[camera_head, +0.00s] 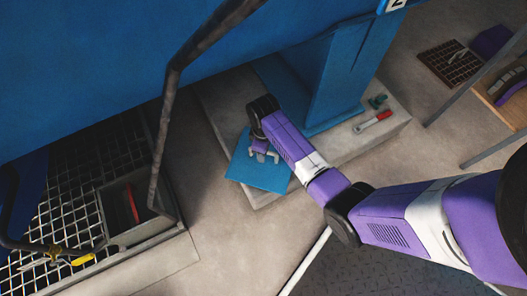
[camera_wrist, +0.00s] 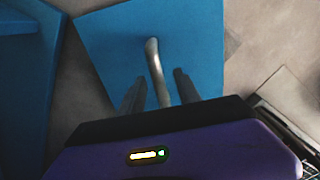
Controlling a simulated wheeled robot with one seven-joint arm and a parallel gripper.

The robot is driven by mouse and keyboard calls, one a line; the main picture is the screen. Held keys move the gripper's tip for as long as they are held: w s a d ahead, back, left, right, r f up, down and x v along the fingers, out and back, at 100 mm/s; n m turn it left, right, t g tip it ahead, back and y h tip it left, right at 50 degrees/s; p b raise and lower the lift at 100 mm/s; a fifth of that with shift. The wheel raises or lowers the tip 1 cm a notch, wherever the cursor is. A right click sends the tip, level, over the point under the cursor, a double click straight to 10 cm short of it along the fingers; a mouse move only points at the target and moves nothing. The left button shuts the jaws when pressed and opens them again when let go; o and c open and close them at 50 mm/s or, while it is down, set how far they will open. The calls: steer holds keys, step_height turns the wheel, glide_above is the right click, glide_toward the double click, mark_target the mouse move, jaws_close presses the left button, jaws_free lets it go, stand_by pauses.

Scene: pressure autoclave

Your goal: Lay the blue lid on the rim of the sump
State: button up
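The blue lid (camera_head: 257,171) is a flat square plate, lying at the front left corner of the concrete plinth under the blue machine in the head view. In the wrist view the lid (camera_wrist: 190,45) fills the upper middle, with a pale bar handle (camera_wrist: 154,62) on it. My gripper (camera_head: 263,155) is over the lid. In the wrist view its two fingers (camera_wrist: 158,80) stand apart on either side of the handle, with gaps showing. The sump looks to be the grey-walled rectangular pit (camera_head: 118,205) at the left, open on top, with a red object inside.
A dark bent pipe (camera_head: 166,110) rises between the sump and the lid. Metal grating (camera_head: 60,205) surrounds the sump, with yellow-handled tools (camera_head: 75,257) at its front. A red-handled tool (camera_head: 375,121) lies on the plinth (camera_head: 345,140). The blue machine (camera_head: 100,70) overhangs the back.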

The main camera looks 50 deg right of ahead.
jaws_close()
stand_by(1.3)
steer(key=shift+r, duration=0.15)
